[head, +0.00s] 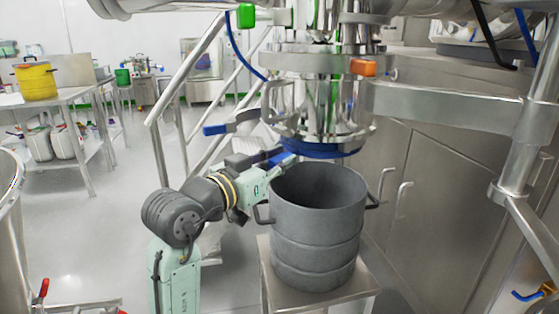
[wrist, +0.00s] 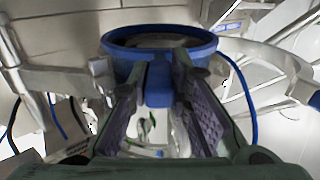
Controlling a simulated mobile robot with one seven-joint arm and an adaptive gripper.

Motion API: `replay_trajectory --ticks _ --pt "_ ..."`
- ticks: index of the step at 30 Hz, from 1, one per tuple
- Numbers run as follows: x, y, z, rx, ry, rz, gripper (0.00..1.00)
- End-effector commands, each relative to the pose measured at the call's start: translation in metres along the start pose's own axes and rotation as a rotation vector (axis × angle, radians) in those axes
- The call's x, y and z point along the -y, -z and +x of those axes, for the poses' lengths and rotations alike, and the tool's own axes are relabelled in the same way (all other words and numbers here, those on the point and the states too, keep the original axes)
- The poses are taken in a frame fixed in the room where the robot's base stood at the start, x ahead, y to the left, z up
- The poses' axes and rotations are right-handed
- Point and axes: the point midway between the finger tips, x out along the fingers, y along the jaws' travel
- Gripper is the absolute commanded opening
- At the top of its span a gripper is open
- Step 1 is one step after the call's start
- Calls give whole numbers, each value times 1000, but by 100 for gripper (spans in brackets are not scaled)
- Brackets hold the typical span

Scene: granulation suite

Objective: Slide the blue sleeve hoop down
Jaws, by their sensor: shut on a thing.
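The blue sleeve hoop (head: 335,152) rings the bottom of the shiny steel outlet, just above the grey drum (head: 318,230). In the wrist view the hoop (wrist: 125,56) is straight ahead, and its blue tab (wrist: 158,88) lies between my fingers. My gripper (head: 282,160) reaches in from the left in the head view and is shut on that tab. It also shows in the wrist view (wrist: 159,92). The drum is open at the top and stands upright with a small gap under the hoop. The far side of the hoop is hidden.
The drum stands on a steel stand (head: 277,275). Its side handle (head: 262,215) is close below my arm. A blue-ended lever (head: 217,129) sticks out left above my gripper. A steel railing (head: 187,68) is behind, and steel cabinet doors (head: 430,175) are at right.

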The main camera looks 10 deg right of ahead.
Motion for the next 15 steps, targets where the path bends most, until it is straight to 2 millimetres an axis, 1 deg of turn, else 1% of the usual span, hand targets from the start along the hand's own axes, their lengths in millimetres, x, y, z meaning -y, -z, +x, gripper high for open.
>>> replay_trajectory --ticks 1,5,10,12,15 --pt "0 -11 0 0 -1 -2 0" --pt "0 -37 0 1 -2 -1 0" --pt "-1 -79 1 2 -2 -2 0" --pt "0 -92 0 2 -2 -4 0" --pt "0 -102 0 2 -1 -2 0"
